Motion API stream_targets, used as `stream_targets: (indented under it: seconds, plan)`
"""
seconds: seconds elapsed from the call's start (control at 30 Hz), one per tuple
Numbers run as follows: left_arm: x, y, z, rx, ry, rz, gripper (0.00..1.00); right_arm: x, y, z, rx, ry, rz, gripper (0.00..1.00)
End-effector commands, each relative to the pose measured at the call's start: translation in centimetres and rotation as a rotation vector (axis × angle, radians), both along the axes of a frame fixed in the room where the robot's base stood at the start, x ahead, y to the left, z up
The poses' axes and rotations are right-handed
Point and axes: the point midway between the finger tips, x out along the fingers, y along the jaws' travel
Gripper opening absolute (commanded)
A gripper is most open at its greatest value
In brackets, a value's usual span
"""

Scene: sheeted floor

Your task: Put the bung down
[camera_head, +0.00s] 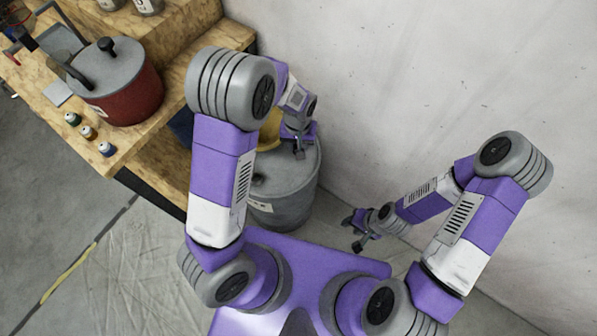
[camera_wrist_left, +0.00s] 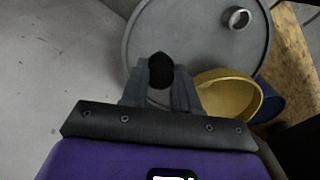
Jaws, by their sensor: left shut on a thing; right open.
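My left gripper (camera_head: 300,150) is over the top of a grey drum (camera_head: 285,205), beside the wall. The left wrist view shows its fingers (camera_wrist_left: 160,85) shut on a small black bung (camera_wrist_left: 161,68). The drum's round lid (camera_wrist_left: 190,35) lies beneath the bung in that view; I cannot tell whether the two touch. A raised metal ring around an opening (camera_wrist_left: 238,18) shows on the lid, apart from the bung. In the head view the bung is not clearly seen. My right gripper (camera_head: 356,232) is open and empty, low to the right of the drum.
A yellow bowl-like thing (camera_wrist_left: 240,97) stands close to the fingers; it is partly hidden in the head view (camera_head: 268,135). A blue object (camera_wrist_left: 268,103) is beside it. A wooden bench (camera_head: 145,130) at left holds a red pot (camera_head: 128,100) and small bottles (camera_head: 88,132).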

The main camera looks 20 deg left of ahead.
Motion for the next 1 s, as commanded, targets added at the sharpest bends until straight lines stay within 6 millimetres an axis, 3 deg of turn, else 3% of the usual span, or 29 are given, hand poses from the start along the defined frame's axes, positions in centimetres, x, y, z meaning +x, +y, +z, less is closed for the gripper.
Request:
stream_targets:
  seconds: [0.4, 0.77, 1.0]
  plan:
    - [0.1, -0.6, -6.6, -0.002, 0.002, 0.024, 0.00, 0.1, 0.0, -2.8, 0.001, -0.001, 0.001, 0.40]
    - [0.1, -0.6, -10.9, -0.002, 0.002, 0.023, 0.00, 0.1, 0.0, -4.4, 0.001, -0.001, 0.001, 0.40]
    - [0.2, -0.6, -11.2, -0.003, -0.002, 0.023, 0.00, 0.0, 0.0, -4.4, 0.001, -0.001, 0.001, 0.40]
